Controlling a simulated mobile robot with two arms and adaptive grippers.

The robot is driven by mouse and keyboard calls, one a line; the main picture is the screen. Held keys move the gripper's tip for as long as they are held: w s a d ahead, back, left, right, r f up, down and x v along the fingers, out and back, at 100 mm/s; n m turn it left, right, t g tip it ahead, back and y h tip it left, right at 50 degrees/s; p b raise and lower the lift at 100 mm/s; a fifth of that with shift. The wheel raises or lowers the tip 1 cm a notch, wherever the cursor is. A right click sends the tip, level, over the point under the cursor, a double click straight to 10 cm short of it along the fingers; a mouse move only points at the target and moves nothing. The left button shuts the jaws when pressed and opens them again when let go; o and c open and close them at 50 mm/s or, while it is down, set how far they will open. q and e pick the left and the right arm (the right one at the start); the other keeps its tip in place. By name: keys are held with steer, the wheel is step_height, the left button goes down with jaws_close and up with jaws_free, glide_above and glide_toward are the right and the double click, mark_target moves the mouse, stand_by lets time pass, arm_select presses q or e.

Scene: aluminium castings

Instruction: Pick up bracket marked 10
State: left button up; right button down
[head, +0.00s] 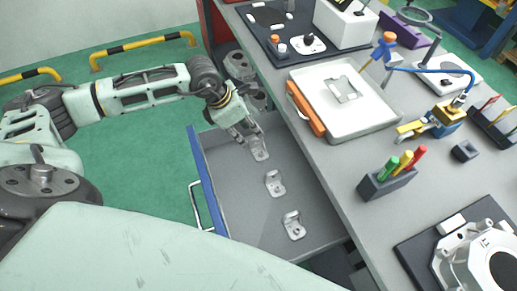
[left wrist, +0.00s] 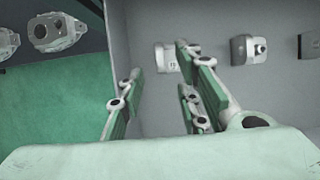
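Three small grey metal brackets lie in a row in the open drawer (head: 222,181). The far one (head: 259,151) is right by my left gripper (head: 246,136); the middle one (head: 275,184) and the near one (head: 293,226) are clear of it. In the left wrist view my left gripper (left wrist: 158,62) is open and empty, its two fingers apart. One bracket (left wrist: 166,57) shows beyond the gap between the fingertips, close to the right finger. It bears a small dark mark, too small to read surely. A second bracket (left wrist: 243,49) lies to the right. My right gripper is not in view.
The drawer's blue front (head: 203,180) and handle are at the left. The workbench edge overhangs its right side. On the bench are a white tray (head: 345,98) and a dark block with coloured handles (head: 387,182). Grey castings (head: 240,65) stand beyond the drawer.

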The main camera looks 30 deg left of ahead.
mark_target(255, 138)
arm_select(q)
steer(key=p+x, duration=0.1)
steer(key=x, duration=0.4)
steer(key=shift+w+d+f, duration=0.15)
steer(key=shift+f, duration=0.1)
steer(key=shift+d+f, duration=0.1)
steer(key=shift+f, duration=0.2)
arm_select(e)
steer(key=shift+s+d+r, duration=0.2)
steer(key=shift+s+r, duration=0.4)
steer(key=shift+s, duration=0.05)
arm_select(q)
steer(key=shift+c, duration=0.4)
jaws_close()
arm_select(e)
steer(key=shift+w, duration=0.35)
